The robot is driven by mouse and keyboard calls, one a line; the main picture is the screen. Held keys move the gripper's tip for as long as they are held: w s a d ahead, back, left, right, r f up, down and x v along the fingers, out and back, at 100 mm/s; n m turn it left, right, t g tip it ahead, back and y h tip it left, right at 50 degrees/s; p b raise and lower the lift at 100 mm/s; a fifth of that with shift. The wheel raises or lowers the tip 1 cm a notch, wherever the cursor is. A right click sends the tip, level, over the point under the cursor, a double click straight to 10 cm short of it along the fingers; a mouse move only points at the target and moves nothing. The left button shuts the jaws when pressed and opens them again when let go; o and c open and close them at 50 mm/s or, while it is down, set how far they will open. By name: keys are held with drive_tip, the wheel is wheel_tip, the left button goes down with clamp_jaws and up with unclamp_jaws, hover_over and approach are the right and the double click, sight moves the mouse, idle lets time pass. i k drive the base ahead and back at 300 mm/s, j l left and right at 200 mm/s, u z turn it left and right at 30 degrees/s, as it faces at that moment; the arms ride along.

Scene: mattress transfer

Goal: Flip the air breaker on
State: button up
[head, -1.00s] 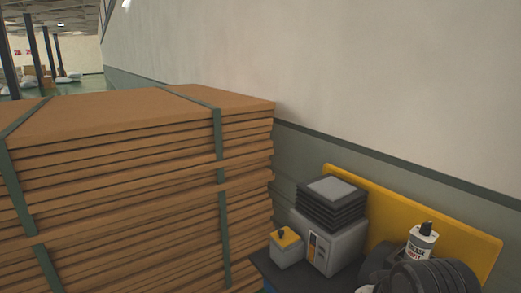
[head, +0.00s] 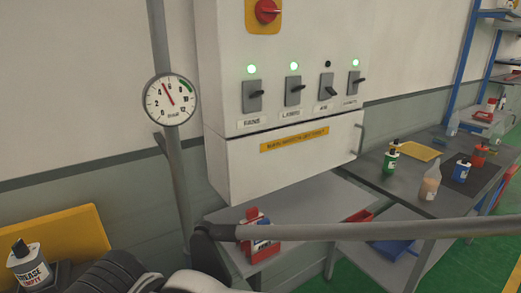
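The air breaker (head: 327,86) is the third of the switches in a row on the white electrical panel (head: 218,70) in the head view. Its label seems to read AIR. Its dark lever slants down to the right, and the lamp (head: 328,64) above it is dark. The neighbouring switches, such as the one labelled like LAMINU (head: 294,91), have level levers and green lamps lit above them. My gripper is not recognisable in the head view.
A round gauge (head: 171,100) sits on a vertical pipe left of the panel. A grey bar (head: 370,230) crosses low in front of a grey table (head: 300,200). A dark workbench (head: 405,195) with bottles stands right. A red rotary switch (head: 267,11) is above the breakers.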

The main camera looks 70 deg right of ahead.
sight(331, 90)
drive_tip(key=z, duration=2.55)
